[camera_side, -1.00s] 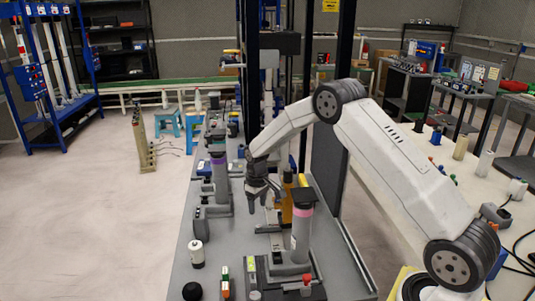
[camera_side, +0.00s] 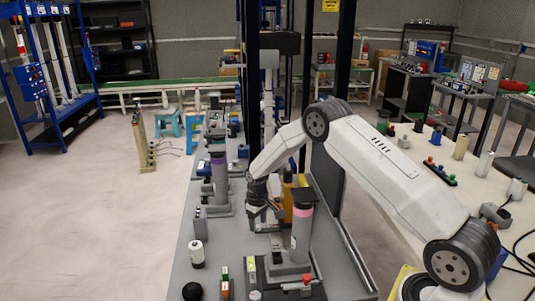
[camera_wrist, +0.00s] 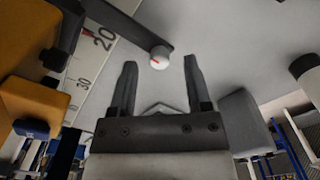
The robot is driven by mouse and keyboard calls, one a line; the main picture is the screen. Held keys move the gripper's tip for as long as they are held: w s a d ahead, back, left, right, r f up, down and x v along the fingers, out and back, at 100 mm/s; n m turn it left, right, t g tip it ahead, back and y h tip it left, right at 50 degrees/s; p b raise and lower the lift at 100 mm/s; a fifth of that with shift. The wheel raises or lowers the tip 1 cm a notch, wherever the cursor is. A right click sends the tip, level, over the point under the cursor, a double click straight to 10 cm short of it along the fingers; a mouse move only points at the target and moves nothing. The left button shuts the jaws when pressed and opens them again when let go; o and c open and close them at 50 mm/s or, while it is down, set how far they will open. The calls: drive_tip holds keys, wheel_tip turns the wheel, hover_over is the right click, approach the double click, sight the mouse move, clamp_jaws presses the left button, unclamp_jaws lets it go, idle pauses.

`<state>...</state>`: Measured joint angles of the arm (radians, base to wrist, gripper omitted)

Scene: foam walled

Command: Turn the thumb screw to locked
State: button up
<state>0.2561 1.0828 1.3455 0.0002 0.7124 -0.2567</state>
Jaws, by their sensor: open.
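In the side view my gripper (camera_side: 260,226) is low over the grey bench, left of a grey cylinder with a dark cap (camera_side: 302,225). The knob cannot be made out there.
A white scale with printed numbers (camera_wrist: 90,70) and yellow blocks (camera_wrist: 30,100) are at the left of the wrist view.

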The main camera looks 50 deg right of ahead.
drive_tip(key=shift+f, duration=0.5)
clamp_jaws()
